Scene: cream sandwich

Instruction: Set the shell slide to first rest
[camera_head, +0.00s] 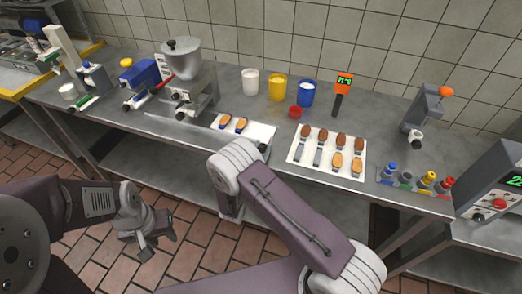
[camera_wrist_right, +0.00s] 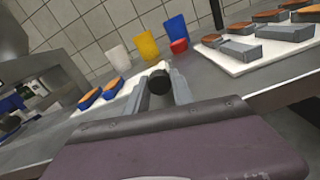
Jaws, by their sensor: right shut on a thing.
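The shell slide looks like the pale flat slide (camera_head: 258,133) on the bench right of the hopper machine (camera_head: 188,75). Two orange-brown shells in blue holders (camera_head: 233,123) sit on it. In the right wrist view the slide (camera_wrist_right: 128,88) runs away to the left with the blue holders (camera_wrist_right: 101,92). My right gripper (camera_wrist_right: 160,86) is shut on a dark round knob (camera_wrist_right: 160,80) at the slide's near end. In the head view my right arm mostly hides that gripper. My left gripper (camera_head: 154,242) hangs open and empty over the floor, in front of the bench.
A white tray (camera_head: 293,156) of several shells lies right of the slide. White, yellow and blue containers (camera_head: 306,93), a small red cup (camera_head: 295,112) and an orange thermometer (camera_head: 343,82) stand behind. Blue machine (camera_head: 143,74) at left.

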